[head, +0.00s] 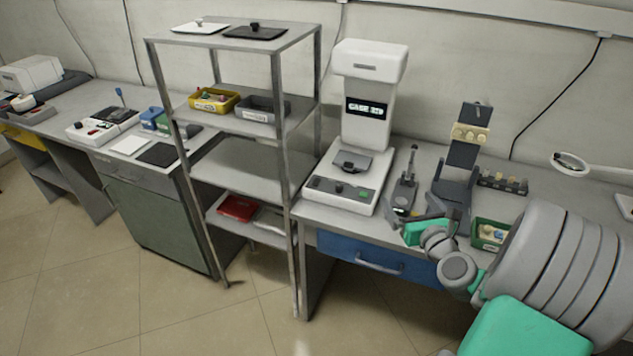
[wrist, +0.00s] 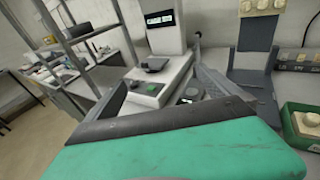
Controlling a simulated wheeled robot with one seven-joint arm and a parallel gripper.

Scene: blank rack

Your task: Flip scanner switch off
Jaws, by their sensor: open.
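A white scanner-like machine (head: 370,95) stands on the right bench, with a small display reading what looks like "CASE 219". Its base (head: 343,194) carries a dark tray, a dark knob or switch (head: 339,188) and a green button (head: 363,193). In the wrist view the dark knob (wrist: 133,84) and green button (wrist: 152,87) sit on the front panel ahead of my gripper. I cannot tell the switch position. My gripper (head: 399,213) is open and empty, to the right of the machine's base and apart from it.
A small dark lever device (head: 406,188) stands between the machine and a dark stand (head: 464,150). A green box (head: 489,234) sits near the bench front. A metal shelf rack (head: 237,160) stands left of the bench. A blue drawer (head: 372,258) is below.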

